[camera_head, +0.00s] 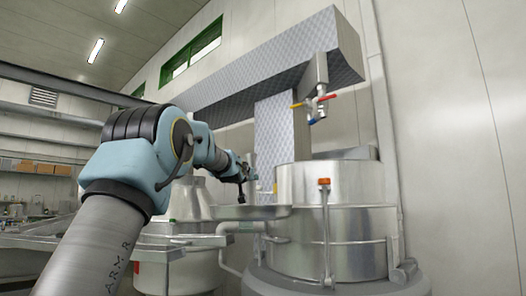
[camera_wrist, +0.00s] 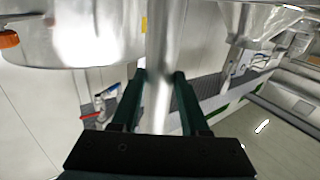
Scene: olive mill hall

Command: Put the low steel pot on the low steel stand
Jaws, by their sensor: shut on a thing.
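My gripper (camera_head: 243,174) is at the end of the outstretched arm, left of the big steel vat in the head view. In the wrist view my gripper (camera_wrist: 160,76) has its two dark green fingers on either side of a smooth, shiny steel bar-like piece (camera_wrist: 159,100), and it is shut on it. The piece runs from between the fingers to the top edge of that picture. Whether it is part of the low steel pot I cannot tell. A shallow steel shape (camera_head: 240,212) lies below my gripper in the head view. I cannot clearly make out the low steel stand.
The big steel vat (camera_head: 350,195) stands right of my gripper, with an orange-topped pipe (camera_head: 325,215) at its front. A tap with red and yellow handles (camera_head: 313,104) hangs above it. A cone-topped steel vessel (camera_head: 185,200) is behind my arm. A steel duct (camera_head: 270,75) runs overhead.

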